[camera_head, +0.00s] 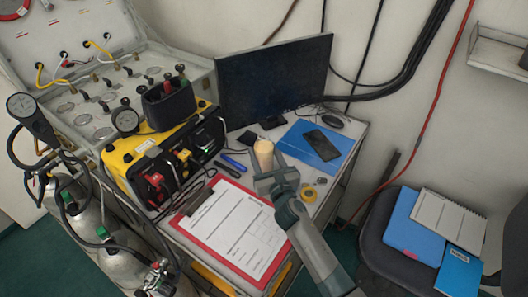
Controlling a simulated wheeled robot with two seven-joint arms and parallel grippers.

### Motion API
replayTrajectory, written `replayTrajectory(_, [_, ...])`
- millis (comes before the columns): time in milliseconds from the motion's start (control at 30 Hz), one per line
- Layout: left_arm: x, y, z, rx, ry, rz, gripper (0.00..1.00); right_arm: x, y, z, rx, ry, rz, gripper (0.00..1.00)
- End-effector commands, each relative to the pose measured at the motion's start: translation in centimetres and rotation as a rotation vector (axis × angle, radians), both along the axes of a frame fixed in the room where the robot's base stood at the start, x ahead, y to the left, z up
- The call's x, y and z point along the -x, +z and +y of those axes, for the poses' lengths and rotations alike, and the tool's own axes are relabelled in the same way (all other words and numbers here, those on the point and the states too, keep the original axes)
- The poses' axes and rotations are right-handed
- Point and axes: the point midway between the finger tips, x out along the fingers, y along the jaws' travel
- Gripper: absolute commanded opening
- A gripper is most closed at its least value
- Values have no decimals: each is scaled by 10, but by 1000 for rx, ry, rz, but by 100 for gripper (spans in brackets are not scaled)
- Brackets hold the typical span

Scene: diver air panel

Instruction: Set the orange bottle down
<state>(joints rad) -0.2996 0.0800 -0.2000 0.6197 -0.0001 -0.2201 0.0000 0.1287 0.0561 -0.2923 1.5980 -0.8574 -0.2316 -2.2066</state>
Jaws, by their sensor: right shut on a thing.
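The orange bottle (263,152) shows as a pale orange upright shape at the middle of the table. My right gripper (268,174) reaches in from the lower right and is shut on it. The gripper hides the bottle's lower part, so I cannot tell whether its base touches the table. The bottle is between the red clipboard and the blue folder in the picture. My left gripper is not in view.
A chair with notebooks (447,220) stands right.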

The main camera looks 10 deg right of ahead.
Motion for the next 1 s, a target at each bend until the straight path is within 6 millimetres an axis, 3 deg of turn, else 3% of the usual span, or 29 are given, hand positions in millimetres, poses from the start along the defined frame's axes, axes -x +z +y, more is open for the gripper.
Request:
replayTrajectory(167, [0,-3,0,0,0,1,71,0,-1,0,0,1,-3,10])
replayTrajectory(200, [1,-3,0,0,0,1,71,0,-3,0,-1,0,0,52])
replayTrajectory(267, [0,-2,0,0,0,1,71,0,-2,0,-1,0,0,66])
replayTrajectory(300, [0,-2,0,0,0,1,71,0,-3,0,-1,0,0,68])
replayTrajectory(733, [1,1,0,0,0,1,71,0,1,0,0,0,0,68])
replayTrajectory(1000, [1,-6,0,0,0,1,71,31,-2,-4,1,1,0,68])
